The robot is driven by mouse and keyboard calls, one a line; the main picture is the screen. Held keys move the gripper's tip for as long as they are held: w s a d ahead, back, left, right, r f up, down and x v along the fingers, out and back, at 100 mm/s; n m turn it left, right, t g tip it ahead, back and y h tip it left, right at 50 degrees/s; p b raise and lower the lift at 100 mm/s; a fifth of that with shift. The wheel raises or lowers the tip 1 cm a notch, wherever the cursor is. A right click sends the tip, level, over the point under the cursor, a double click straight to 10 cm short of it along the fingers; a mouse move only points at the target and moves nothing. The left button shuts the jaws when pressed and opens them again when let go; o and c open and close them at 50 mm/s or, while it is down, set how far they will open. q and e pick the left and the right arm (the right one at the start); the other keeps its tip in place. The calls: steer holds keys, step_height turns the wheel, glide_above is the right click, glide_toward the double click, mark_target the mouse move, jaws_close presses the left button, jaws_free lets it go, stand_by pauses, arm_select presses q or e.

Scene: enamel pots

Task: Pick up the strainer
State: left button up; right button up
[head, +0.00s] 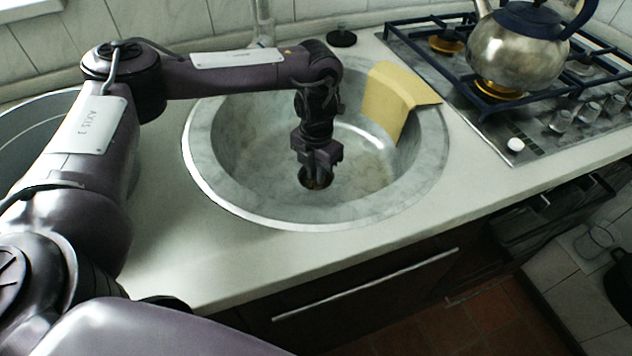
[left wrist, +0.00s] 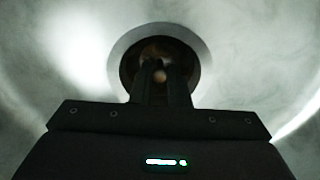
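A dark, round, brownish piece, which looks like the strainer (left wrist: 143,52), sits in the drain at the bottom of the round metal sink (head: 205,165). In the left wrist view it lies inside a pale ring, with a small lighter knob near its middle. My left gripper (head: 316,172) points straight down over the drain. In the left wrist view its two fingers (left wrist: 162,75) are close together, with the knob showing between their tips. Whether they touch it is too dark to tell. The fingers hide part of the strainer. My right gripper is out of view.
A yellow cloth (head: 392,98) hangs over the sink's right rim. A small black knobbed object (head: 342,38) stands behind the sink near the faucet (head: 263,22). A kettle (head: 515,50) stands on the gas hob at right. The counter (head: 185,255) in front is clear.

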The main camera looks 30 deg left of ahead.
arm_select(q)
jaws_close()
steer(key=shift+r, duration=0.1)
